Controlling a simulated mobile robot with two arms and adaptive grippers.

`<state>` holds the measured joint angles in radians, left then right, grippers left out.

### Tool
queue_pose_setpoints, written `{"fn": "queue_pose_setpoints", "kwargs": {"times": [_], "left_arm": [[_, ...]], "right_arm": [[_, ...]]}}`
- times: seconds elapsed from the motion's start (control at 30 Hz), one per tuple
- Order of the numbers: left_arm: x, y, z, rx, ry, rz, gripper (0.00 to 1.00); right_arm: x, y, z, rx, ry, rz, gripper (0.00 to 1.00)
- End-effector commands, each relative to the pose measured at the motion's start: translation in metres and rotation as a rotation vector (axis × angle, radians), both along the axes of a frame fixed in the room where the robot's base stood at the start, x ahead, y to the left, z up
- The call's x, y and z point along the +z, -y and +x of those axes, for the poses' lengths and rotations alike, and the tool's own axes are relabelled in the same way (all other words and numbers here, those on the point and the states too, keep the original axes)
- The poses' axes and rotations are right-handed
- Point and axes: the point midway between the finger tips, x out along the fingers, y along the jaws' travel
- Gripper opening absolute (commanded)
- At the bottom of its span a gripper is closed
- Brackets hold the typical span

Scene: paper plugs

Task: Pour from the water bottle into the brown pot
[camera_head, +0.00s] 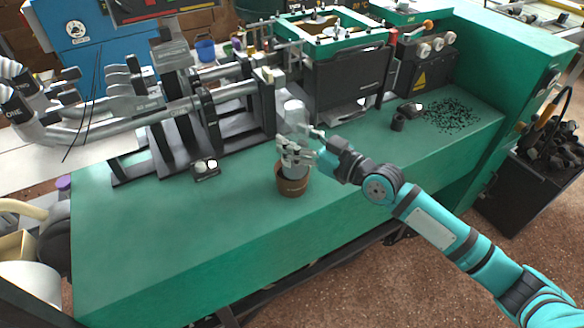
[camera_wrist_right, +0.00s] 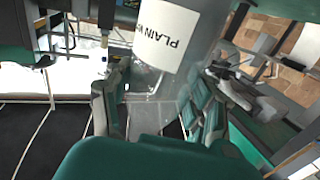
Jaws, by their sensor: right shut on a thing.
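The brown pot (camera_head: 291,187) stands upright on the green bench top. My right gripper (camera_head: 297,150) is just above the pot, reaching in from the right. It is shut on a clear water bottle (camera_head: 294,112), whose see-through body rises above the fingers in the head view. In the right wrist view the bottle (camera_wrist_right: 180,30) sits between the finger pads, and its white label reads "PLAIN W" upside down. A pale grey shape shows at the pot's mouth, below the fingers; I cannot tell whether it is part of the bottle. The pot's inside is hidden.
A grey machine with rods (camera_head: 205,105) stands behind and left of the pot. A black box with a green frame (camera_head: 350,80) stands behind it. Black granules (camera_head: 452,115) lie at the right. The green bench top (camera_head: 170,240) is clear at the front left.

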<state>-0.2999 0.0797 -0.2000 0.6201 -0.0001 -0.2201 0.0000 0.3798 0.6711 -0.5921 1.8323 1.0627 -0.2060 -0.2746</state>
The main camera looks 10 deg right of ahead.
Motion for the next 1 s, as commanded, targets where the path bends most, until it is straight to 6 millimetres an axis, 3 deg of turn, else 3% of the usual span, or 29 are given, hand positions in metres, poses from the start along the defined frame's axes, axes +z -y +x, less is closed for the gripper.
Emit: {"fn": "queue_pose_setpoints", "kwargs": {"times": [0.43, 0.83, 1.0], "left_arm": [[0.002, 0.0, 0.0, 0.0, 0.0, 0.0, 0.69], [0.033, 0.0, 0.0, 0.0, 0.0, 0.0, 0.69], [0.035, 0.0, 0.0, 0.0, 0.0, 0.0, 0.69]], "right_arm": [[0.002, 0.0, 0.002, -0.001, 0.027, 0.003, 0.31], [0.038, 0.0, 0.002, -0.001, 0.027, 0.003, 0.31], [0.041, 0.0, 0.002, 0.0, 0.026, 0.003, 0.31]]}}
